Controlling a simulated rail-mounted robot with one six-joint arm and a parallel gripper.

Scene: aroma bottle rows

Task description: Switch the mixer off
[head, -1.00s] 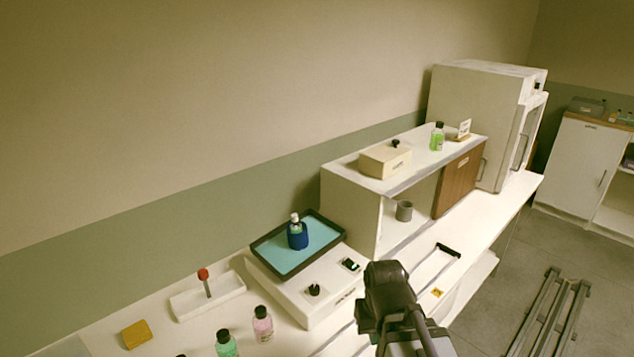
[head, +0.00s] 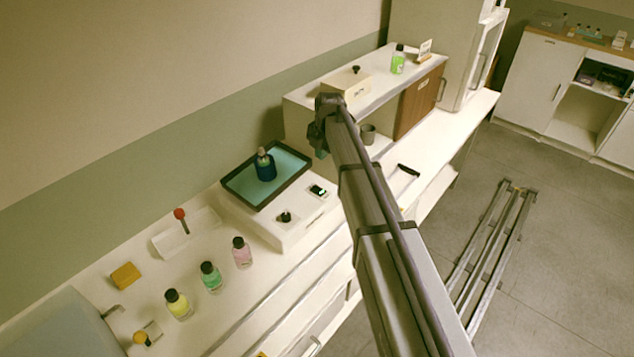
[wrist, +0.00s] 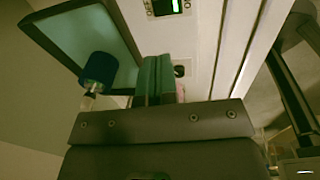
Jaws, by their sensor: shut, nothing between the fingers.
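The mixer (head: 272,233) is a low white unit on the counter, with a dark-rimmed teal tray (head: 238,190) on top. A dark blue bottle (head: 265,168) stands upright on the tray. A black knob (head: 285,216) and a small panel with a green light (head: 318,191) are on the mixer's front part. In the wrist view, the panel (wrist: 165,6) shows at the top and the knob (wrist: 180,71) is partly hidden behind the fingers. My gripper (wrist: 155,75) is shut and empty, with teal fingers side by side. In the head view, it is mostly hidden by my arm.
A raised shelf (head: 375,88) with a box, a green bottle and a brown door stands right of the mixer. Yellow (head: 178,305), green (head: 211,277) and pink (head: 242,252) bottles stand in a row at the left.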

